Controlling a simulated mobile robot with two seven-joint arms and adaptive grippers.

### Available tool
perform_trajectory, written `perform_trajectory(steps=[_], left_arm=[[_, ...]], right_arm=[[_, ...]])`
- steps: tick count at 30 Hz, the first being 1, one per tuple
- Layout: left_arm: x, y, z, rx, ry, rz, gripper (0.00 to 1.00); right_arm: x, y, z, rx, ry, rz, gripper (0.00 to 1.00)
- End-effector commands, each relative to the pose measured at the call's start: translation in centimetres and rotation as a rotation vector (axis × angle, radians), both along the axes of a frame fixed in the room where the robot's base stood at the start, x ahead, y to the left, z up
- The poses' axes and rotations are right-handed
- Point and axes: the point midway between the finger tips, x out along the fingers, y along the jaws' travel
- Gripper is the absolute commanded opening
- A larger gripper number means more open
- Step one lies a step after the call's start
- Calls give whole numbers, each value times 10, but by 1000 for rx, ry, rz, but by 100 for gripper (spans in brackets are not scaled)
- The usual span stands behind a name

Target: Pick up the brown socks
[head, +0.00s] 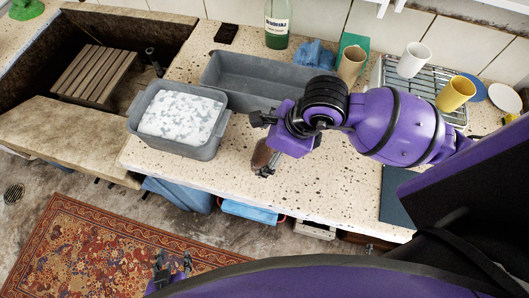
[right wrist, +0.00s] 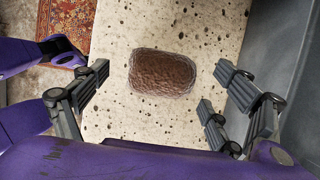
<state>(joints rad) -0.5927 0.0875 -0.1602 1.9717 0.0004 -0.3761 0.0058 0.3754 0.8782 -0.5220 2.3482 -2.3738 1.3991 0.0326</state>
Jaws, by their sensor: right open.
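The brown socks (head: 262,154) lie as a rounded, dark brown bundle on the speckled stone counter, partly hidden by my right gripper (head: 264,145) in the head view. In the right wrist view the whole bundle (right wrist: 163,73) shows on the bare stone. My right gripper is open above the socks. Its fingers (right wrist: 162,85) stand apart to the left and right of them, with gaps on both sides. My left gripper (head: 172,262) is low at the bottom of the head view, off the counter, with its fingers apart and nothing between them.
A grey tub with white foamy water (head: 181,115) stands left of the socks. An empty grey basin (head: 250,83) lies behind them. Cups (head: 412,60) stand on a wire rack (head: 440,78) at the back right. A green bottle (head: 277,22) stands at the back.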

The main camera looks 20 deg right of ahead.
Motion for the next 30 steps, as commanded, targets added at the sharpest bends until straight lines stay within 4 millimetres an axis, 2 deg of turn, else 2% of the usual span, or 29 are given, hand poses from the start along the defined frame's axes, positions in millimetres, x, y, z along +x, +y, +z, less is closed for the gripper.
perform_trajectory(steps=[6,13,25,30], left_arm=[[7,-4,4,-5,-13,-6,40],[9,-8,4,-11,-17,-7,40],[8,-9,4,-15,-17,-2,40],[8,-8,4,-12,-16,0,40]], right_arm=[[5,8,-22,0,0,0,88],[6,8,-24,-1,-1,1,88],[6,8,-24,-1,-1,1,37],[6,8,-23,-1,-1,1,36]])
